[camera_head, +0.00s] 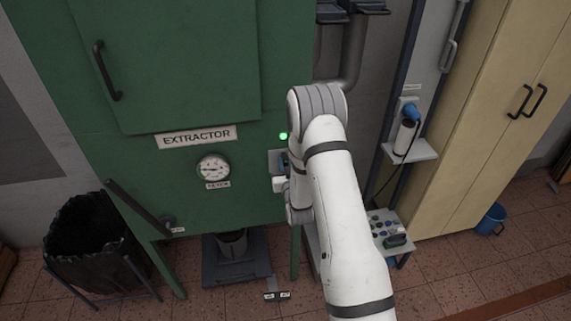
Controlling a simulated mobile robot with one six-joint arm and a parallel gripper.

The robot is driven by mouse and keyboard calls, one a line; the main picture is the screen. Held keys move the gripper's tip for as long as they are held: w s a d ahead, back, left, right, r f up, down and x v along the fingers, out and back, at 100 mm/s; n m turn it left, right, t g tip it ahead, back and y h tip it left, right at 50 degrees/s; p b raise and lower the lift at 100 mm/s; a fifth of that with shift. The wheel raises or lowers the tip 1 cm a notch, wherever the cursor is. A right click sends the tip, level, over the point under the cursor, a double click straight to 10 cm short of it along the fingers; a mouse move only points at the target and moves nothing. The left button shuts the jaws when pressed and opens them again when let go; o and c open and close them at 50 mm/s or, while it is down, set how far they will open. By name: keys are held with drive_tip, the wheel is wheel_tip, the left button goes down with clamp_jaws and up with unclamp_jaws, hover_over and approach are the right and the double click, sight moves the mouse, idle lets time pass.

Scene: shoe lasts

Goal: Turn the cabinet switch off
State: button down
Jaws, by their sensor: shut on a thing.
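The green extractor cabinet (240,190) stands at the left and centre. A grey switch plate (274,157) is on its front, right of the round meter. A green lamp (283,135) glows just above the plate. My white arm reaches up from the bottom and hides much of this spot. My gripper (281,172) is at the plate, partly hidden by my wrist, and is shut on the cabinet switch. The switch's handle is hidden, so its position cannot be told.
The meter (213,168) and a black lever (139,207) are on the cabinet front. A black bin (88,233) stands at the left. At the right are a small shelf (420,149), a tray of small parts (388,228) and a beige cupboard (490,110).

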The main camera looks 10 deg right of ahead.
drive_tip(key=shift+f+b, duration=0.1)
drive_tip(key=shift+b, duration=0.3)
drive_tip(key=shift+f+m+b, duration=0.2)
drive_tip(key=shift+m+b, duration=0.4)
drive_tip(key=shift+b, duration=0.45)
drive_tip(key=m+b, duration=0.1)
drive_tip(key=b, duration=0.2)
drive_tip(key=m+b, duration=0.2)
drive_tip(key=b, duration=0.2)
drive_tip(key=shift+d+f, duration=0.2)
drive_tip(key=shift+d, duration=0.05)
drive_tip(key=shift+d+f+m+b, duration=0.15)
drive_tip(key=shift+m+b, duration=2.1)
drive_tip(key=shift+b, duration=1.35)
drive_tip(key=shift+d+f+m+b, duration=0.1)
drive_tip(key=shift+d+m+b, duration=0.1)
drive_tip(key=shift+m+b, duration=2.75)
drive_tip(key=shift+d+f+m+b, duration=0.15)
drive_tip(key=shift+m+b, duration=1.45)
drive_tip(key=shift+b, duration=2.6)
drive_tip(key=shift+r, duration=0.2)
